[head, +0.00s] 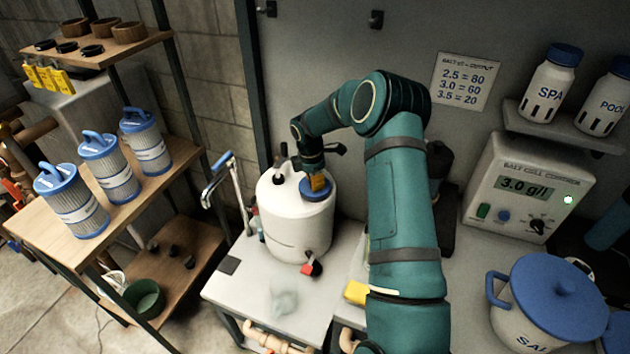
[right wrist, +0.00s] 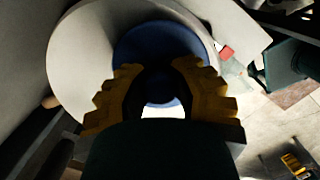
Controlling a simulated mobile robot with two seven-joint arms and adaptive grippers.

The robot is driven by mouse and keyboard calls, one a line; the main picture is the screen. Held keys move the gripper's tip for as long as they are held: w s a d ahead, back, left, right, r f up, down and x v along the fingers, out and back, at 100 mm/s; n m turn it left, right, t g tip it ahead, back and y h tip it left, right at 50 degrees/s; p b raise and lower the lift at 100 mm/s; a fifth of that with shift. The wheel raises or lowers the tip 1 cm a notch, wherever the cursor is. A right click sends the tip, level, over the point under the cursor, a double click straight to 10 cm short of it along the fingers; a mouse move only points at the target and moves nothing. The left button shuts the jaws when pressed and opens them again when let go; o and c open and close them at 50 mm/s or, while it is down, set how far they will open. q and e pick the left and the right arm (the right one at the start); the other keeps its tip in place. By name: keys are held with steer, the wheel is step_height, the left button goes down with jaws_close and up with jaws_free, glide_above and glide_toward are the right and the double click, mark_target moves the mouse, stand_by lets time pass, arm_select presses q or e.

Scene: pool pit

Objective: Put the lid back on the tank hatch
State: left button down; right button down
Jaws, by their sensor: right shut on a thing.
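The white tank (head: 297,222) stands upright on the grey bench. The blue lid (head: 314,190) is on the right part of the tank's top, over where the hatch would be. My right gripper (head: 318,182) reaches down from above and is shut on the lid's knob. In the right wrist view the yellow fingers of the right gripper (right wrist: 158,88) are on both sides of the blue lid's (right wrist: 155,42) knob. The hatch opening is hidden beneath the lid, and I cannot tell whether the lid sits flush. My left gripper does not show.
A red valve (head: 311,267) sticks out low on the tank's front. A yellow block (head: 356,292) lies on the bench to the right. A salt controller (head: 520,190) and a blue-lidded salt pot (head: 545,300) stand further right. A wooden shelf with filter cartridges (head: 110,168) is at left.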

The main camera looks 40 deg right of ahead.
stand_by(0.3)
steer(key=shift+c, duration=1)
jaws_free()
steer(key=shift+r, duration=0.1)
steer(key=shift+r+p, duration=2.35)
steer(key=shift+r, duration=1.1)
steer(key=shift+c, duration=0.4)
jaws_close()
